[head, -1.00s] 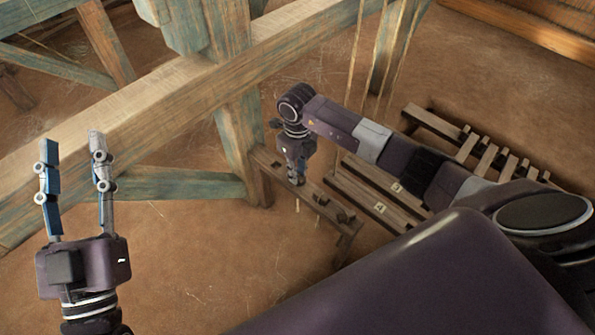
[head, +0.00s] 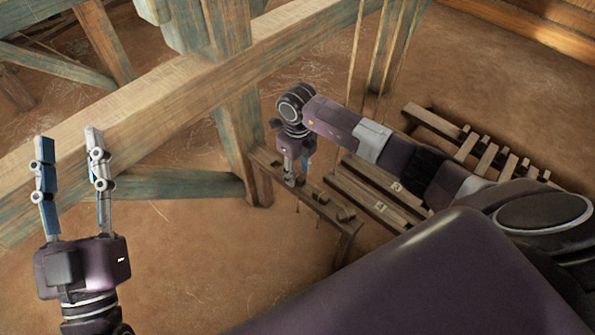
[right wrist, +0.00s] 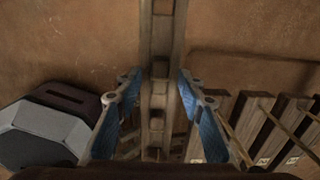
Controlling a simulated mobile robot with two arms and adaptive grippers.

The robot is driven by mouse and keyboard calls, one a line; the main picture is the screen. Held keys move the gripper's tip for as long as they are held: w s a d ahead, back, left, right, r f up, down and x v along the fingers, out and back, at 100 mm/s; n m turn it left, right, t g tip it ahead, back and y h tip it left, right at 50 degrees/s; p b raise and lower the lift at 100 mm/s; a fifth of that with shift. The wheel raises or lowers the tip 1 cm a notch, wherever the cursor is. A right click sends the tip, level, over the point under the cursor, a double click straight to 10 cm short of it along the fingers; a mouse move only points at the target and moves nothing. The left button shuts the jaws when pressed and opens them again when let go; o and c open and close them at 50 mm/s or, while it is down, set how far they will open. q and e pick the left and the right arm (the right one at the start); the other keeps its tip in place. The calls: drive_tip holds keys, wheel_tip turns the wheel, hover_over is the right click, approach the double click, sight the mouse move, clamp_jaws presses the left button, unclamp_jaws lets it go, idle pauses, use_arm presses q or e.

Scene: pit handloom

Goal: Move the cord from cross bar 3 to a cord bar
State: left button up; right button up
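My right gripper (head: 297,172) points down over a narrow wooden rail (head: 325,207) with dark blocks on top. In the right wrist view its blue fingers (right wrist: 158,82) are spread, one on each side of the rail (right wrist: 158,60), with no cord visible between them. Slats with number labels lie to the right, among them cross bar 3 (head: 376,173) and a bar labelled 4 (head: 352,195). Thin cords (head: 355,65) hang vertically behind my right arm; their lower ends are unclear. Faint thin strands hang below the rail. My left gripper (head: 67,137) is open, empty and raised at the left.
A heavy timber beam (head: 150,105) crosses behind both grippers, with a post (head: 240,130) close to the right gripper. A slatted rack (head: 490,155) lies at the right. My right arm covers part of the numbered bars. Bare earthen floor (head: 220,250) lies between the grippers.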

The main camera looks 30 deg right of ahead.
sight(297, 176)
wheel_tip(297, 176, up, 12)
idle(0.6)
